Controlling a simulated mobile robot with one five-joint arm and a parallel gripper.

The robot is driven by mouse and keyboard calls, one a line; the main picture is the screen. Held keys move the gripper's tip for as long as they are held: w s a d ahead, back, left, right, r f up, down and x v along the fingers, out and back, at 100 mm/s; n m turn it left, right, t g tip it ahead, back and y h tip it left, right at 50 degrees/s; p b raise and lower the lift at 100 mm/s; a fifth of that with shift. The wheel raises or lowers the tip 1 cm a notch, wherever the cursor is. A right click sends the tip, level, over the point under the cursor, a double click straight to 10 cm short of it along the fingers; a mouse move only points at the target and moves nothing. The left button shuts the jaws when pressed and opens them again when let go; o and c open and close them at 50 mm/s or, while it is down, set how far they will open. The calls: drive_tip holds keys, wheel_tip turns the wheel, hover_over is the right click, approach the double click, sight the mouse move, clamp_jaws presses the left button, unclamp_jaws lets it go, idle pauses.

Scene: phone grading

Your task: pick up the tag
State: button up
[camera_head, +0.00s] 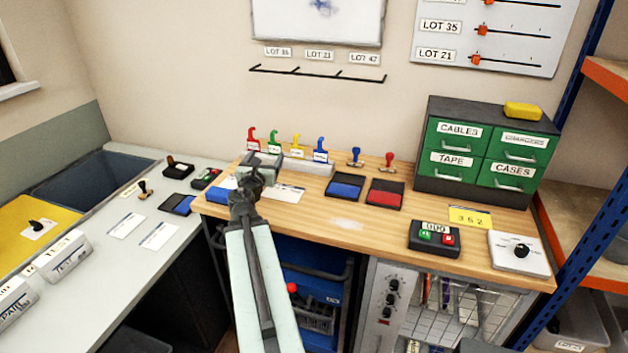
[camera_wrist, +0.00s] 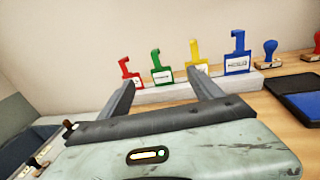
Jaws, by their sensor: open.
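Four colours of hook-topped tags with white labels stand upright in a row: a red tag (camera_head: 253,140), a green tag (camera_head: 274,143), a yellow tag (camera_head: 297,146) and a blue tag (camera_head: 320,150). They stand in a pale grey rack (camera_head: 305,167) on the wooden bench. My gripper (camera_wrist: 163,76) is open and empty, in front of the rack. In the wrist view the green tag (camera_wrist: 161,70) shows between the fingers, the red tag (camera_wrist: 130,75) near the left fingertip, the yellow tag (camera_wrist: 196,55) behind the right one. The blue tag (camera_wrist: 237,57) is farther right.
Blue (camera_head: 345,187) and red (camera_head: 385,192) ink pads and two stamps (camera_head: 388,162) are right of the rack. A green drawer cabinet (camera_head: 485,188) stands at the back right. An empty hook rail (camera_head: 318,75) is on the wall above. The middle front of the bench is clear.

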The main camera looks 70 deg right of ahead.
sight(320, 155)
drive_tip(key=s+d+f+g, duration=0.1)
drive_tip(key=s+d, duration=0.1)
drive_tip(key=s, duration=0.2)
drive_tip(key=s+d+f+m+g+b, duration=0.1)
drive_tip(key=s+d, duration=0.1)
drive_tip(key=s, duration=0.3)
drive_tip(key=s+d+f+g+b, duration=0.1)
drive_tip(key=s+d+f, duration=0.1)
drive_tip(key=s, duration=0.2)
drive_tip(key=shift+s+d+m+h, duration=0.2)
drive_tip(key=shift+d+m+h, duration=0.1)
drive_tip(key=shift+h, duration=0.1)
drive_tip(key=shift+s+r, duration=0.1)
drive_tip(key=shift+s, duration=0.2)
drive_tip(key=shift+w+d+r, duration=0.1)
drive_tip(key=shift+w+d, duration=0.05)
drive_tip(key=shift+d, duration=1.1)
drive_tip(key=shift+w+d, duration=0.15)
drive_tip(key=shift+d, duration=1.25)
drive_tip(key=shift+w+d, duration=0.1)
drive_tip(key=shift+d, duration=1.25)
drive_tip(key=shift+a, duration=0.1)
drive_tip(key=c, duration=1.4)
wheel_tip(320, 155, up, 10)
drive_tip(key=p, duration=1)
drive_tip(key=shift+s, duration=0.1)
